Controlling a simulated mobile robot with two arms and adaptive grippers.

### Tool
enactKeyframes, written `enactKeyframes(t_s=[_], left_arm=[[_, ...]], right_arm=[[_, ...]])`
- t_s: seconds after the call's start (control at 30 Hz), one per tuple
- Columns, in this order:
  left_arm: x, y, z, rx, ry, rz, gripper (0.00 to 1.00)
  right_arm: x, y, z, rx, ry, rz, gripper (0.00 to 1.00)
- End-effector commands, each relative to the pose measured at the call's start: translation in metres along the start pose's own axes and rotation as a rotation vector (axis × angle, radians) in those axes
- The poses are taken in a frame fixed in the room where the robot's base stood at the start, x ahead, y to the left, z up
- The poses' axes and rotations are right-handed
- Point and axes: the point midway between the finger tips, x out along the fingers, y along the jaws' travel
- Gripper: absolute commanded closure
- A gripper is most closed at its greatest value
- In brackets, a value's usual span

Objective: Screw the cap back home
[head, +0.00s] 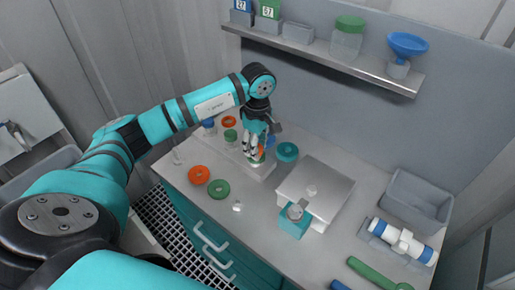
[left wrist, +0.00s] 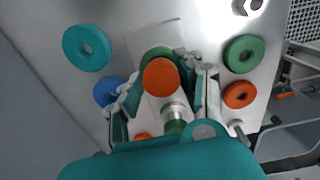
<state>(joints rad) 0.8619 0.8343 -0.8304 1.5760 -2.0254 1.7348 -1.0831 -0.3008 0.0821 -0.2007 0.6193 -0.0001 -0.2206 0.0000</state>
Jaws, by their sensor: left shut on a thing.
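My left gripper (head: 257,156) points down over a pale stand (head: 262,172) on the bench. It is shut on an orange cap (head: 262,152), which also shows between the fingers in the left wrist view (left wrist: 160,77). A green round part (left wrist: 154,53) shows just behind the orange cap in that view. The cap hides whatever is directly beneath it, so I cannot tell whether it is seated on a vessel or how its threads sit. My right gripper is in neither view.
A green-capped vessel (head: 230,135) and a blue-capped one (head: 209,124) stand left of the gripper. A teal ring (head: 287,152), an orange ring (head: 199,175) and a green ring (head: 219,189) lie around. A metal-topped box (head: 322,183) stands to the right. A shelf (head: 330,58) runs behind.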

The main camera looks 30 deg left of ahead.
Motion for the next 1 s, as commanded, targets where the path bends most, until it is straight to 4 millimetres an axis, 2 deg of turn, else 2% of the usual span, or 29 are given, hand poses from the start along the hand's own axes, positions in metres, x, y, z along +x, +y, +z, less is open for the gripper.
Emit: enactKeyframes(t_s=[0.03,0.37,0.6,0.8,0.83,0.9,1.0], left_arm=[[0.003,0.002,-0.002,0.067,0.003,0.009,0.8],[0.002,0.003,-0.002,0.583,0.007,0.013,0.8],[0.001,0.004,-0.001,1.01,0.011,0.018,0.79],[-0.001,0.004,0.0,1.355,0.015,0.019,0.79],[-0.001,0.005,0.0,1.396,0.016,0.019,0.79],[-0.002,0.004,0.0,1.471,0.015,0.019,0.86],[-0.003,0.004,0.001,1.521,0.014,0.019,0.86]], right_arm=[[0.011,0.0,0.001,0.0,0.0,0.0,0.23],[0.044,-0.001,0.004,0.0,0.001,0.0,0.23],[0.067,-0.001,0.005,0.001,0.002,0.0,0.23],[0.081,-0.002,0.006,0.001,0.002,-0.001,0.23],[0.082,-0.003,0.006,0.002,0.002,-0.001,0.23],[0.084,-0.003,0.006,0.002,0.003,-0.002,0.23],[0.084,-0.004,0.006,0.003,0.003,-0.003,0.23]])
